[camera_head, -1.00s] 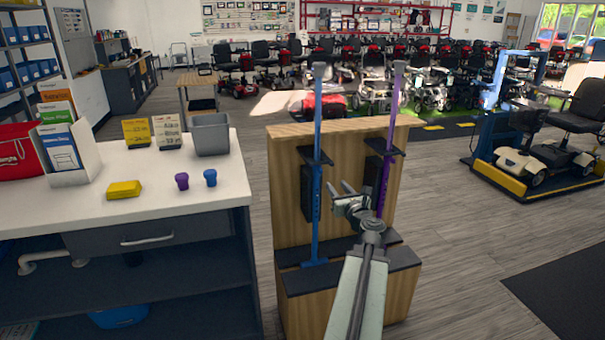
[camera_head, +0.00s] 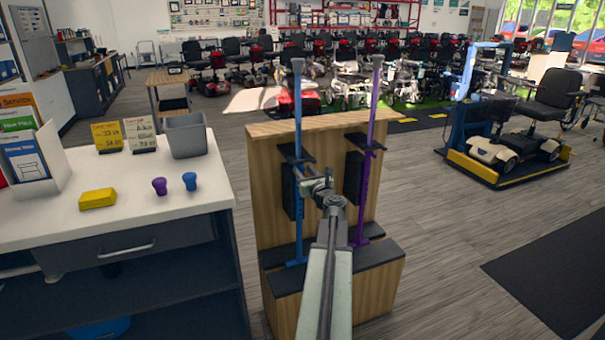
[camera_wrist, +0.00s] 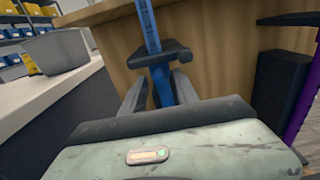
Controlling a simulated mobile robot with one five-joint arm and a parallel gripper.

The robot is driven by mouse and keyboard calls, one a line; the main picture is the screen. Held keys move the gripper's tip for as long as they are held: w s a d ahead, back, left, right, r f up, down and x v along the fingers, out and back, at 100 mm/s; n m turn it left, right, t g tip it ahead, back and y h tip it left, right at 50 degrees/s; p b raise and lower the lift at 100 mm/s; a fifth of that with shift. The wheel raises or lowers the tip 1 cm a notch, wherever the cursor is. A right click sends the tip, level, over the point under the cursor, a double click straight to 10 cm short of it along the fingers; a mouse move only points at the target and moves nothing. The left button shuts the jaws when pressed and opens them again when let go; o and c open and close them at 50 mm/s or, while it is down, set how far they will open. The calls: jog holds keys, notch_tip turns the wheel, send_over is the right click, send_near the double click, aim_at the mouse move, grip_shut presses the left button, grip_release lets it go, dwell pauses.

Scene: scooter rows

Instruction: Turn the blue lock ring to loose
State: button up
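A blue cane (camera_head: 299,215) stands upright in a wooden rack (camera_head: 270,205), passing through a dark bracket. My gripper (camera_head: 312,179) is at the blue cane, just below that bracket. In the wrist view the blue cane (camera_wrist: 149,28) runs down through the dark bracket (camera_wrist: 162,55). Below it, a wider blue part (camera_wrist: 160,86) lies between the two fingers of my gripper (camera_wrist: 160,84). The fingers are apart, one on each side, and the right one looks closer to it. I cannot make out the lock ring's edges or any loose mark. My palm hides what is lower.
A purple cane (camera_head: 369,130) stands right of the blue one in the same rack. Open floor lies right of the rack.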

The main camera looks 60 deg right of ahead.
jog(key=shift+c, duration=0.3)
grip_shut()
jog(key=shift+a, duration=0.35)
jog(key=shift+s+d, duration=0.1)
jog(key=shift+d, duration=0.15)
jog(key=shift+s+d+n+t+y, duration=0.15)
jog(key=shift+d+n+t+y, duration=0.55)
jog(key=shift+n+y, duration=1.35)
jog(key=shift+s+d+n+t+y, duration=0.1)
jog(key=shift+d+n+t+y, duration=0.25)
jog(key=shift+d+n+y, duration=1.7)
jog(key=shift+s+a+n+t+y, duration=0.25)
jog(key=shift+n+t+y, duration=0.5)
jog(key=shift+y, duration=2.55)
jog(key=shift+w+a+n+g, duration=0.1)
jog(key=shift+n+g, duration=0.15)
jog(key=shift+g, duration=0.05)
